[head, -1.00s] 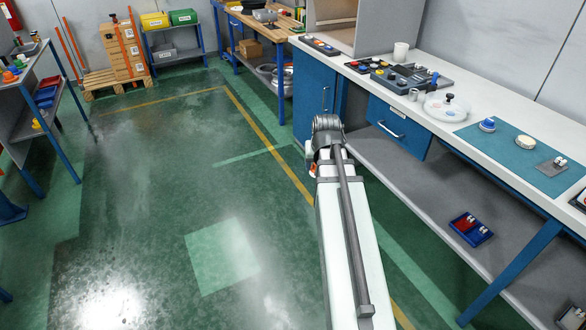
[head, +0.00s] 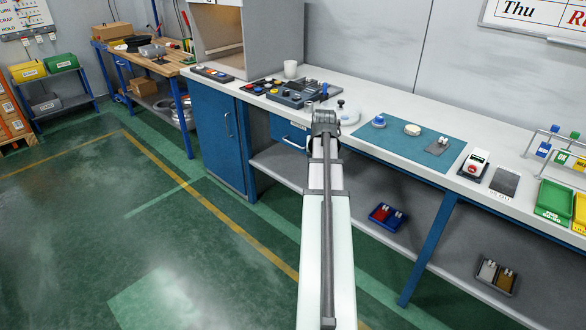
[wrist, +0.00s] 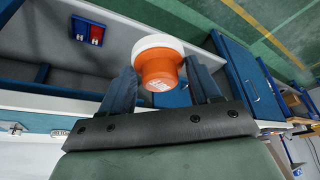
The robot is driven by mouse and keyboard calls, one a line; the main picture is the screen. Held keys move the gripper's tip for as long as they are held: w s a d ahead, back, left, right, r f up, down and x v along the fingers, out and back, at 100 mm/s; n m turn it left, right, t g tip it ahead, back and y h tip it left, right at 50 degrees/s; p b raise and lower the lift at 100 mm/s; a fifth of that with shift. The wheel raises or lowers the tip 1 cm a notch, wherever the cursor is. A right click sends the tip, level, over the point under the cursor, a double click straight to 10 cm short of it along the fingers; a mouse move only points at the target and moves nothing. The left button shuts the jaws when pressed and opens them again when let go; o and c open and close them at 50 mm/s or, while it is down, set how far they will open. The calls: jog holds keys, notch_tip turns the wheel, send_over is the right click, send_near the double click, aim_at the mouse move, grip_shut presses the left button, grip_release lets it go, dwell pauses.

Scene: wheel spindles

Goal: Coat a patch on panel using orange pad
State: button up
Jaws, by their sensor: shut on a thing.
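In the wrist view my gripper (wrist: 161,70) is shut on the orange pad (wrist: 158,72), a round orange body with a white disc on its outer end. The pad sits between the two dark blue fingers, held clear of the bench. In the head view my arm hides the gripper and the pad. A dark grey flat plate (head: 504,182) with a pale label strip lies on the bench at the right and may be the panel. My arm's end is well to the left of it. No coated patch can be made out.
A teal mat (head: 390,149) carries a blue-topped pad (head: 378,122), a cream round piece (head: 412,129) and a grey block (head: 438,146). A white device with a red button (head: 474,165) stands beside the plate.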

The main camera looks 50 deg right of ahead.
jog(key=s+d+r+m, duration=0.1)
jog(key=s+d+r, duration=0.1)
jog(key=s+d, duration=0.6)
jog(key=s+d+r+m+g, duration=0.1)
jog(key=s+d+r+m, duration=0.1)
jog(key=s+d, duration=0.6)
jog(key=s+d+r+m, duration=0.2)
jog(key=s+d, duration=0.6)
jog(key=d, duration=0.6)
jog(key=shift+s+r+g+h, duration=0.15)
jog(key=shift+r+g+h, duration=0.15)
jog(key=shift+g+h, duration=0.1)
jog(key=d+r+m+g, duration=0.1)
jog(key=d+r+m, duration=0.1)
jog(key=d, duration=0.8)
jog(key=shift+s+r+m, duration=0.25)
jog(key=shift+r+m, duration=0.05)
jog(key=shift+m, duration=0.1)
